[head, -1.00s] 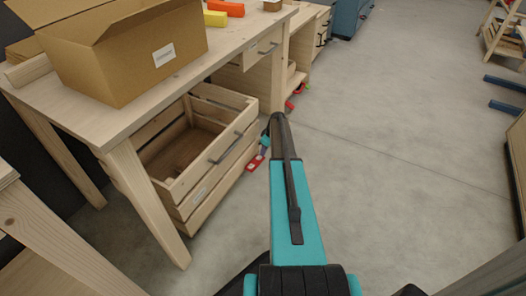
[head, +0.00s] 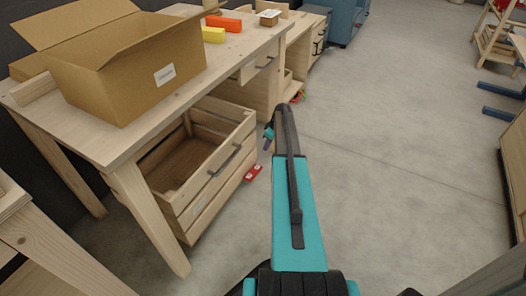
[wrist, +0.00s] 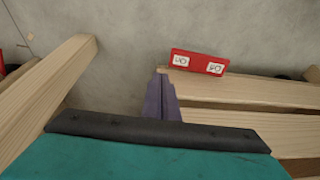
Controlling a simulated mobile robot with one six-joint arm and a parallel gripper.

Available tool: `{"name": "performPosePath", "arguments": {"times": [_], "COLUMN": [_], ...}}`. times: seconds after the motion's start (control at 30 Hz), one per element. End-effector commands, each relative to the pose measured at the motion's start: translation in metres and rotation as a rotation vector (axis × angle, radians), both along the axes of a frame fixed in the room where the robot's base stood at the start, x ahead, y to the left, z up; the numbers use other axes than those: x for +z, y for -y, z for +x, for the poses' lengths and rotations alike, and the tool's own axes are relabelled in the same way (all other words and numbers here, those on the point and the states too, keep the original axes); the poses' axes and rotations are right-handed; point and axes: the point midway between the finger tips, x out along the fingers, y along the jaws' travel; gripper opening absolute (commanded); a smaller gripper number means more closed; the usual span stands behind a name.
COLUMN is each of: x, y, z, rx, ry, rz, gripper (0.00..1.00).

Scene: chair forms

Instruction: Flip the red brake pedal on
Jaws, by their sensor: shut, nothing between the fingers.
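The red pedal (head: 253,173), a small red bar with two white labels, sits low by the floor beside the lower front corner of the wooden crate drawer. In the wrist view the red pedal (wrist: 198,62) lies just beyond and right of my fingertips, with both labels showing. My gripper (head: 267,142) is above and slightly right of the pedal in the head view. In the wrist view my purple gripper (wrist: 162,75) is shut and empty, its tip apart from the pedal or nearly so. I cannot tell exactly how the pedal is tilted.
An open cardboard box (head: 120,90) and yellow (head: 213,35) and orange (head: 224,23) blocks stand on the bench. Grey floor (head: 400,160) is clear on the right.

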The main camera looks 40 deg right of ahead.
Motion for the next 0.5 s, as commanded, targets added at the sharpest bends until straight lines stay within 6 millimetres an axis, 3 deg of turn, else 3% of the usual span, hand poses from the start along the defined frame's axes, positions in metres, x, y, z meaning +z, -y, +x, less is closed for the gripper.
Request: {"name": "performPosePath", "arguments": {"times": [0.2, 0.5], "x": [0.025, 0.031], "y": [0.009, 0.011], "z": [-0.004, -0.005], "rx": [0.001, 0.001], "ry": [0.0, 0.0], "rz": [0.0, 0.001], "gripper": [0.0, 0.0]}}
